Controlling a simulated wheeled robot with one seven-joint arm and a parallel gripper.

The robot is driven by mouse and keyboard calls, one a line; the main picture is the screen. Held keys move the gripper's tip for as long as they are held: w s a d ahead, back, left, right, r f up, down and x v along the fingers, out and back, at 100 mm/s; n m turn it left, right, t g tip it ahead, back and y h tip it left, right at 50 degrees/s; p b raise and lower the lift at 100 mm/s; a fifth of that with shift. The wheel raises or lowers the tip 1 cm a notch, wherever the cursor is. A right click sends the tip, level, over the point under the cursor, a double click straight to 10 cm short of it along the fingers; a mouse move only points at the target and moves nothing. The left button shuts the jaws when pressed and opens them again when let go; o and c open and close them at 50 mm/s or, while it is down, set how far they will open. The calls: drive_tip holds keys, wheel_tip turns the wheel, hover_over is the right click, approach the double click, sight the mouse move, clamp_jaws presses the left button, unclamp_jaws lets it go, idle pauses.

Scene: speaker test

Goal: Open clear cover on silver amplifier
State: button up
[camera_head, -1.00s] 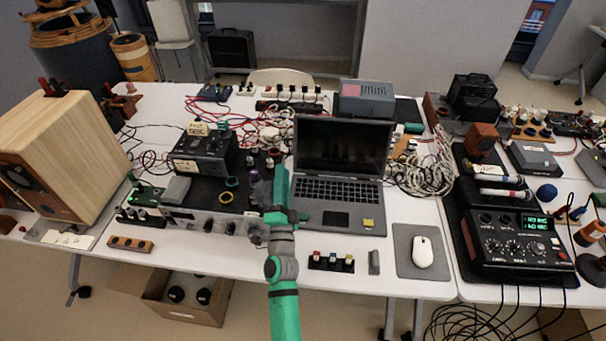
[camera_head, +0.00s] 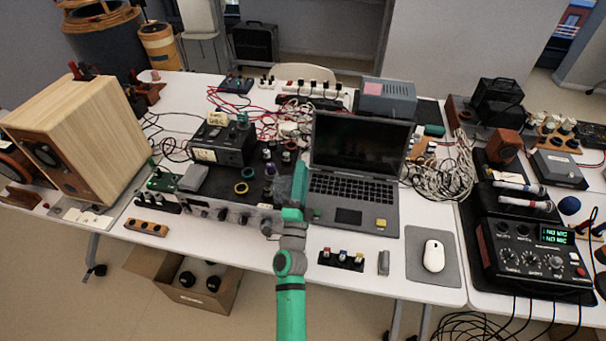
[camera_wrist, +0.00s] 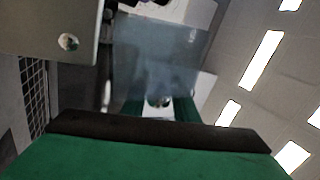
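The silver amplifier (camera_head: 218,211) lies at the front edge of the white table, with a row of knobs on its front face and a black top carrying several items. My green gripper (camera_head: 293,188) is over its right end, beside the laptop. A clear, greyish see-through panel (camera_wrist: 160,60), which looks like the cover, stands close in front of my gripper in the wrist view. In the head view a faint clear patch shows just left of my gripper. The fingertips are small and partly behind the panel, so I cannot tell their opening or any contact.
An open laptop (camera_head: 352,190) stands close to the right of my gripper. A black meter box (camera_head: 222,143) and coloured rings sit on the amplifier's top. A wooden speaker (camera_head: 88,140) stands at left. A small switch block (camera_head: 341,259) and a mouse (camera_head: 433,255) lie at front right.

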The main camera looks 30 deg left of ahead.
drive_tip(key=shift+o, duration=0.2)
drive_tip(key=v, duration=1)
drive_tip(key=shift+s+d, duration=0.15)
drive_tip(key=shift+s, duration=0.2)
drive_tip(key=shift+w+f, duration=0.1)
drive_tip(key=shift+f, duration=0.05)
